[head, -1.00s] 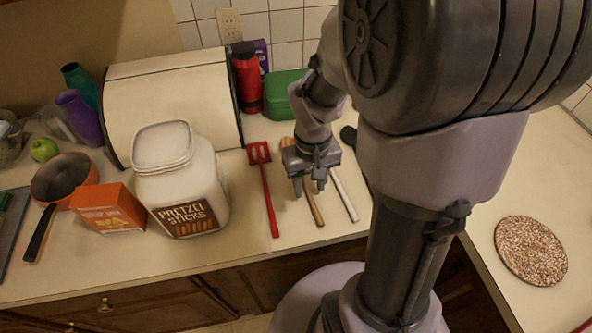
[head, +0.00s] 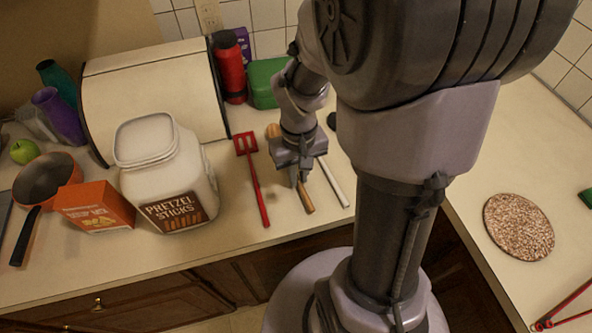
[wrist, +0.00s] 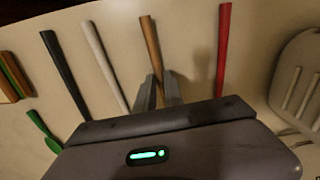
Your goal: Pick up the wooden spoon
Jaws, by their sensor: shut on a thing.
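The wooden spoon (head: 306,200) lies on the counter between the red slotted turner (head: 255,185) and a white-handled utensil (head: 333,183). My gripper (head: 299,180) is over its handle, and my gripper and wrist cover its middle in the head view. The spoon's round end shows behind my wrist. In the wrist view the brown handle (wrist: 152,48) runs down between the two fingertips (wrist: 159,88) of my gripper, which is shut on it. I cannot tell whether the spoon is clear of the counter.
A pretzel sticks jar (head: 168,180), an orange box (head: 95,207) and a pan (head: 46,180) stand left. A red bottle (head: 229,68) and a green container (head: 268,84) stand behind. A dark-handled utensil (wrist: 65,75) lies close beside the white one. A speckled round mat (head: 519,227) lies right.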

